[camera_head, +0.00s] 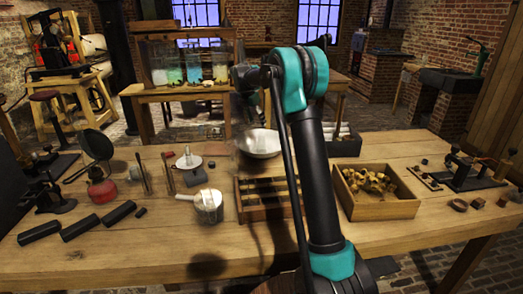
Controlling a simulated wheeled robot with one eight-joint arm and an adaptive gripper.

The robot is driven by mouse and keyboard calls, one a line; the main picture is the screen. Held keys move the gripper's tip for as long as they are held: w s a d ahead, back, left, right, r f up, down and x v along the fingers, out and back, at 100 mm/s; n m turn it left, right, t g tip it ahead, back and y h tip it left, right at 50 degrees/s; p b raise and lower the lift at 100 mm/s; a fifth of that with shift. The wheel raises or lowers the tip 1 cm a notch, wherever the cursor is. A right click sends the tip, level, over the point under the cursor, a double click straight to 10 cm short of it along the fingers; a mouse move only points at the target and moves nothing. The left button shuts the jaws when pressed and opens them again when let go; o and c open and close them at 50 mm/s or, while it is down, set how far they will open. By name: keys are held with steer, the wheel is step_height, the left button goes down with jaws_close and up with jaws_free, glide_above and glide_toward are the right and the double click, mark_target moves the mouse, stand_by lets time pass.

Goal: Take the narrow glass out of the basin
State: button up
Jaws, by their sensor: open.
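A pale, shallow basin (262,145) sits towards the back of the wooden table, just left of my upright arm. A faint, see-through upright shape shows at the basin's left side; I cannot tell if it is the narrow glass, or whether it stands inside or behind the basin. My gripper (247,100) is a small dark shape left of my teal elbow, above the basin and apart from it. It is open, and I see nothing held in it. My arm hides part of the table to the right of the basin.
A slotted wooden rack (262,214) stands in front of the basin. A crate (378,208) of small brown pieces is right of my arm. A white pot (208,206) and red burner (102,188) are at left. The front table edge is mostly bare.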

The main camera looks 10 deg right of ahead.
mark_target(263, 143)
steer(key=shift+n, duration=0.5)
steer(key=x, duration=1.1)
steer(key=w+x, duration=0.1)
steer(key=x, duration=0.5)
steer(key=shift+w+a+f, duration=0.15)
steer(key=shift+w+f, duration=0.05)
jaws_close()
